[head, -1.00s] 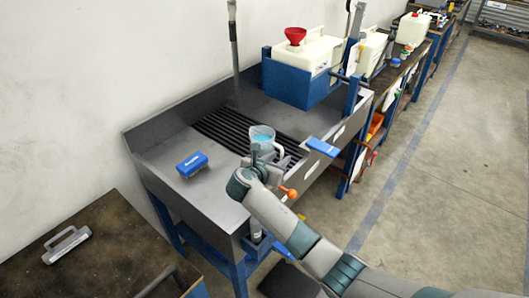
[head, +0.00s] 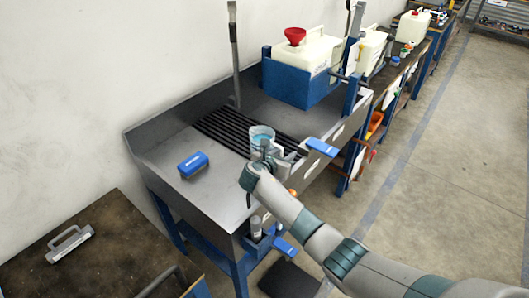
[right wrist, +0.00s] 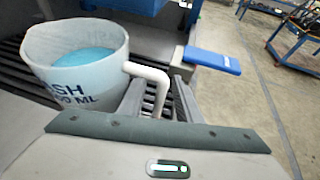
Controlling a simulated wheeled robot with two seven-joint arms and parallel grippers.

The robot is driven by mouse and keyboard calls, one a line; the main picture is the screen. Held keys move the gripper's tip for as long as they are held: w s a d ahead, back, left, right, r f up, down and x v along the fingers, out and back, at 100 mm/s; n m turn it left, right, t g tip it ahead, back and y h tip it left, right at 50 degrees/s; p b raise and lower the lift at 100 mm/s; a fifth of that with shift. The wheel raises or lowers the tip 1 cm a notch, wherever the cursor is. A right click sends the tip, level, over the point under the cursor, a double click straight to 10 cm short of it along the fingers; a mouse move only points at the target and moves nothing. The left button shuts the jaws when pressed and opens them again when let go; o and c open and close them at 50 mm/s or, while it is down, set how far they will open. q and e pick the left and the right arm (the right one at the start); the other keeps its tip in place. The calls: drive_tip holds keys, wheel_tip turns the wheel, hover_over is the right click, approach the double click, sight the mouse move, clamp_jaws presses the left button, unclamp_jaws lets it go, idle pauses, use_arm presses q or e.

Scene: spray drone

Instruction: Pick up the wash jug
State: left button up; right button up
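The wash jug (head: 262,133) is a pale translucent cup with blue liquid inside, standing upright on the sink bench by the slatted grate. In the right wrist view the jug (right wrist: 78,70) shows dark lettering and a white handle (right wrist: 150,75) on its right side. My right gripper (head: 280,152) is at the handle side of the jug. In the right wrist view its two ribbed fingers (right wrist: 160,100) stand on either side of the handle and look open, with small gaps; contact is hard to tell. My left gripper is not in view.
A blue block (head: 193,164) lies on the bench left of the jug. A blue flap (head: 322,147) sticks out at the bench's front edge, close to my right gripper.

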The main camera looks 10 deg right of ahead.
drive_tip(key=shift+w+d+f, duration=0.1)
drive_tip(key=shift+w+d, duration=0.05)
drive_tip(key=shift+w, duration=0.05)
drive_tip(key=shift+c, duration=0.7)
clamp_jaws()
idle(0.9)
